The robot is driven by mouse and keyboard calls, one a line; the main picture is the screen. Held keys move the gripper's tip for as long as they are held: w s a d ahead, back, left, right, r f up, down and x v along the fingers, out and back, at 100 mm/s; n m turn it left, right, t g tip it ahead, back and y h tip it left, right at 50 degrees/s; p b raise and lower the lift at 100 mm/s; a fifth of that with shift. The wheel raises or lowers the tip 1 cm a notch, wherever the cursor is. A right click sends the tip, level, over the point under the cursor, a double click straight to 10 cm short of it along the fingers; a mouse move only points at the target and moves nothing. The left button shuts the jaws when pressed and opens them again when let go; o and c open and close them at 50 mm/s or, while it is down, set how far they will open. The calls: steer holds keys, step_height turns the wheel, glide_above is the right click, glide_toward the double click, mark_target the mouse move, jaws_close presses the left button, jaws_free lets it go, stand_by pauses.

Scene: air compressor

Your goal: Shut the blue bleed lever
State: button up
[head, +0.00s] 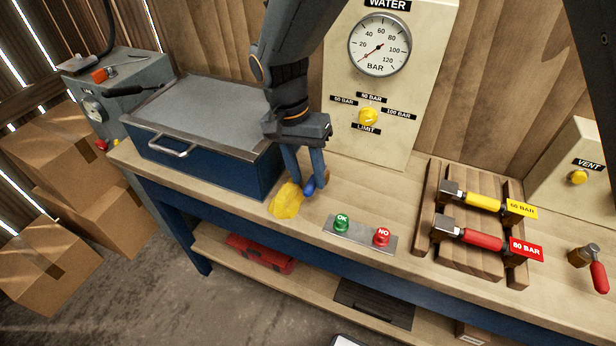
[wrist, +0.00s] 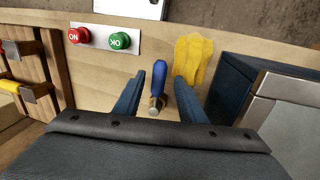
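The blue bleed lever (wrist: 158,78) stands out from a small metal valve body in the middle of the wrist view. It lies between the two fingers of my gripper (wrist: 158,92), with a gap visible on each side. In the head view only the rounded blue end of the lever (head: 309,189) shows at the fingertips of my gripper (head: 306,184). The gripper points down and its fingers are apart. The fingers and wrist hide the rest of the valve in the head view.
Yellow gloves (head: 286,200) lie close beside the lever, near the blue metal box (head: 225,165). A plate with green OK and red NO buttons (head: 360,235) is to the right. The gauge panel (head: 390,140) stands behind. A wooden rack (head: 428,215) with yellow and red handled valves is farther right.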

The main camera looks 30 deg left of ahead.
step_height(320, 180, up, 6)
steer(key=a+b, duration=0.1)
steer(key=shift+a+r, duration=0.15)
steer(key=shift+r, duration=0.1)
stand_by(0.4)
